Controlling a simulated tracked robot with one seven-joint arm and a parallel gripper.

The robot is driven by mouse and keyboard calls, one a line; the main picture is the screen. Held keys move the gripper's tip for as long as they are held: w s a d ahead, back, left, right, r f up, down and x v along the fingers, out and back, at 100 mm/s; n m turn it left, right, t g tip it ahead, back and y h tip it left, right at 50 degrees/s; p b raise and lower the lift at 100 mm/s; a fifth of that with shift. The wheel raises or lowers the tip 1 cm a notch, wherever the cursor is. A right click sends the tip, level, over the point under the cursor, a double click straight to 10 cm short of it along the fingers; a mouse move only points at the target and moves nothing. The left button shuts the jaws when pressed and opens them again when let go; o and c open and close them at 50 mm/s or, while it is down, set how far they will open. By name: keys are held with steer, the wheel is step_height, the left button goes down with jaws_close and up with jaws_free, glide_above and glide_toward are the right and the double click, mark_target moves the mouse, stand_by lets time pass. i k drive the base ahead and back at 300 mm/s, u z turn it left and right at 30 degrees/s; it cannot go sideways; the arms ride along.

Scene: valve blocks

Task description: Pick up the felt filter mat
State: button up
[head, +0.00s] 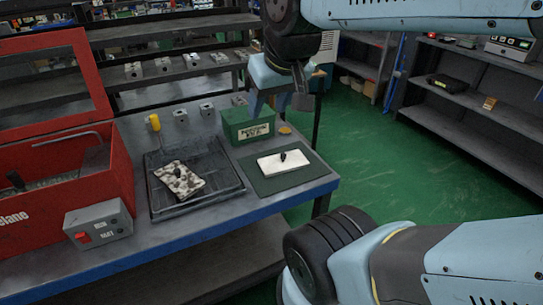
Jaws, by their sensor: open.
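A white felt filter mat (272,164) with a small black knob lies flat on a dark green pad (262,186) at the bench's right end. A second, grey-and-white blotched mat (188,184), also with a black knob, lies at a slant in a black tray (222,187). I cannot tell which mat is meant. My gripper (278,102) is open and empty, pointing down above the back right of the bench. It is higher than the white mat and apart from it. Its fingertips are small and partly unclear.
A green box (240,128) with a label stands behind the white mat, close below my gripper. A small yellow disc (285,130) lies beside it. A red washer cabinet (75,170) and a grey switch box (99,222) stand left. Several metal valve blocks (180,117) line the back.

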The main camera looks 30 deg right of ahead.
mark_target(283, 163)
steer(key=z, duration=0.45)
steer(key=k, duration=1.2)
steer(key=z, duration=0.9)
steer(key=i, duration=1.15)
steer(key=u, duration=0.25)
